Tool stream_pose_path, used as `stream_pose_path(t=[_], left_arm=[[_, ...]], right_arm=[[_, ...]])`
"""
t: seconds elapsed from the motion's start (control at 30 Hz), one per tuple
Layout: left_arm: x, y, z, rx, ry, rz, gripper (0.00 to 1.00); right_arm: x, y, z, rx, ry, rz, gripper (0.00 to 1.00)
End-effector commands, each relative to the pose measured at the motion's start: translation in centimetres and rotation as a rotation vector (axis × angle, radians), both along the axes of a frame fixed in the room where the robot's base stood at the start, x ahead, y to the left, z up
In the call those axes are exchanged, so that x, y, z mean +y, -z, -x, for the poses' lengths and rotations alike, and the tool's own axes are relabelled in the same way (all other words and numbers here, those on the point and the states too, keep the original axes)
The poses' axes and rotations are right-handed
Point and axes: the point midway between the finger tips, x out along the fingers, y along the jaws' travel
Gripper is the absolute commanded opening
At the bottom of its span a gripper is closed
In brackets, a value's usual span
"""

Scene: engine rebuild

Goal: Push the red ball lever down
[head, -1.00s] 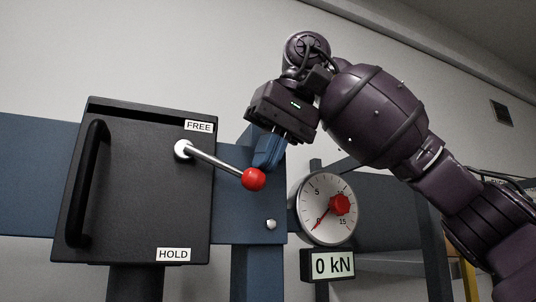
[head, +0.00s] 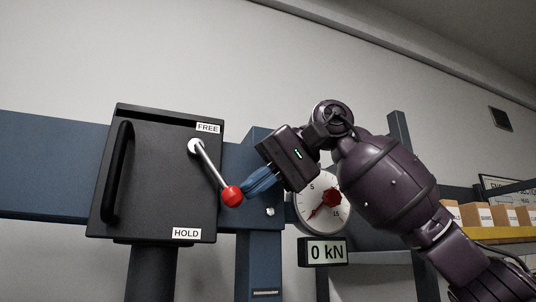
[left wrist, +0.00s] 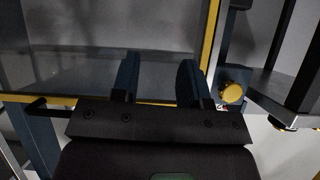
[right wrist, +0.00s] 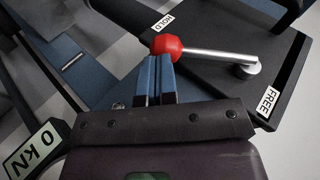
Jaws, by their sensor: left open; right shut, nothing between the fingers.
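The lever is a silver rod with a red ball (head: 232,196) at its end, pivoting on the front of a black box (head: 160,185). The rod slants down and to the right, between the FREE label (head: 208,128) above and the HOLD label (head: 187,233) below. My right gripper (head: 249,190) is shut and empty, its blue fingertips at the ball's right side. In the right wrist view the fingertips (right wrist: 158,62) lie right against the red ball (right wrist: 166,46), seemingly touching. My left gripper (left wrist: 158,75) is open and empty, away from the lever.
A round dial gauge (head: 320,205) with a red knob stands right of the box, partly behind my right gripper. Below it a display (head: 323,252) reads 0 kN. A black handle (head: 117,172) runs down the box's left side. Shelves with boxes (head: 490,216) stand far right.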

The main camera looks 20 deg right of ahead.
Motion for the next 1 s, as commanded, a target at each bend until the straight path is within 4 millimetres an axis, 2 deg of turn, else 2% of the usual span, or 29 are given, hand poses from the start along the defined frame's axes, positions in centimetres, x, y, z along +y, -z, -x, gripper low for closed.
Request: stream_pose_path(t=[0.03, 0.1, 0.43, 0.63, 1.0], left_arm=[[0.0, 1.0, 0.1, 0.002, 0.000, 0.000, 0.41], [0.0, 2.0, 0.2, 0.007, 0.001, -0.001, 0.41], [0.0, 6.6, 0.9, 0.042, 0.002, -0.001, 0.41], [0.0, 7.7, 1.2, 0.053, 0.002, -0.001, 0.41], [0.1, 8.2, 1.7, 0.063, -0.002, 0.000, 0.41]], right_arm=[[0.2, 1.3, -0.3, 0.008, -0.001, -0.048, 0.00], [0.7, 2.0, -0.3, 0.011, -0.002, -0.114, 0.00], [3.1, 4.1, -0.3, 0.021, -0.002, -0.405, 0.00], [4.3, 4.3, 0.0, 0.022, -0.003, -0.526, 0.00], [5.5, 4.6, 0.1, 0.019, -0.002, -0.519, 0.00]])
